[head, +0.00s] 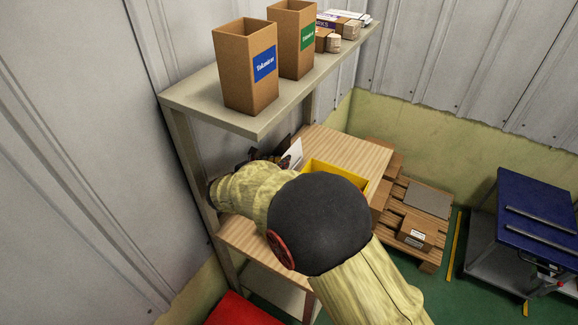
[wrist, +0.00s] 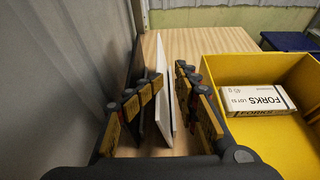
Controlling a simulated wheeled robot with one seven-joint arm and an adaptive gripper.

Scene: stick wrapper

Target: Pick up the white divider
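The white divider (wrist: 161,98) is a thin upright panel on the wooden table, seen nearly edge-on in the wrist view. In the head view a white corner of it (head: 293,152) shows past my arm. My gripper (wrist: 168,80) is around the divider, with one dark, yellow-padded finger on each side. The left fingertip looks very close to the panel, and a narrow gap shows on the right. Whether either finger touches it is hard to tell. My arm hides most of the gripper in the head view.
A yellow bin (wrist: 271,66) with a white FORKS box (wrist: 257,99) stands close on the right. A grey wall and shelf post are close on the left. An upper shelf (head: 200,92) with cardboard boxes (head: 246,68) hangs above. Bare wooden tabletop (head: 345,150) lies beyond.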

